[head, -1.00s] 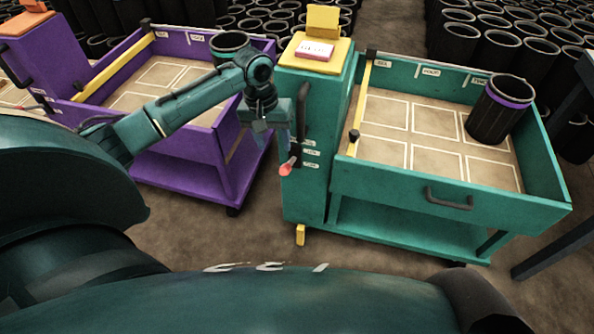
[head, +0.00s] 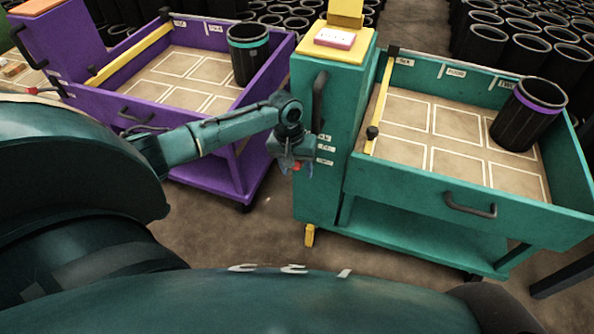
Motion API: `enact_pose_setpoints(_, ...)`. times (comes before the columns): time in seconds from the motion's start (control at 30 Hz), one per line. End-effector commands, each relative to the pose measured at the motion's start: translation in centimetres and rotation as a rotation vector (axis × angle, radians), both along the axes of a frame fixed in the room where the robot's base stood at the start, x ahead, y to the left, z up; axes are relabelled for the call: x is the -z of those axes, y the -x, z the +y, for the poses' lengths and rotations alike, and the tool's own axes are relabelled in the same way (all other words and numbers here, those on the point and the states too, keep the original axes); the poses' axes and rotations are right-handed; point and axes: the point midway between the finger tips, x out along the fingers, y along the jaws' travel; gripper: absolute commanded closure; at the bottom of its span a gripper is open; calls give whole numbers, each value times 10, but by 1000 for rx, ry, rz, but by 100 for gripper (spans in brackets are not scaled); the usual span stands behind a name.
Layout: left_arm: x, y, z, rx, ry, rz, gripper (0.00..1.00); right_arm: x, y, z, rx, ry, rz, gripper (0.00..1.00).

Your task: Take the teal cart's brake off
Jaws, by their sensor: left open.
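The teal cart (head: 450,230) stands at the right, its tall post (head: 340,90) at its left end. A small red knob (head: 297,166) shows at the front left of the post, mostly hidden by my left gripper (head: 294,169). Small white labels (head: 325,149) sit on the post beside it. A yellow pedal-like piece (head: 310,236) is low at the post's foot. My left gripper is open and points down at the knob; I cannot tell whether its fingers touch it. My right gripper is not in view.
The teal cart's tray holds a black sleeve with a purple band (head: 527,115) and has a yellow bar (head: 379,100). A purple cart (head: 215,165) stands close on the left, beneath my left arm, with a teal-banded sleeve (head: 249,55). Many black sleeves fill the back.

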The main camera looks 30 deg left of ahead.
Motion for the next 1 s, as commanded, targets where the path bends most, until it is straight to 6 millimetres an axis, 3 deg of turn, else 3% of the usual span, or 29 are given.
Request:
enact_pose_setpoints(0.37,6,0,-1,1,1,0,51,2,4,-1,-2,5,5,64)
enact_pose_setpoints(1.0,6,0,-1,0,0,0,100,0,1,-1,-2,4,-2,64)
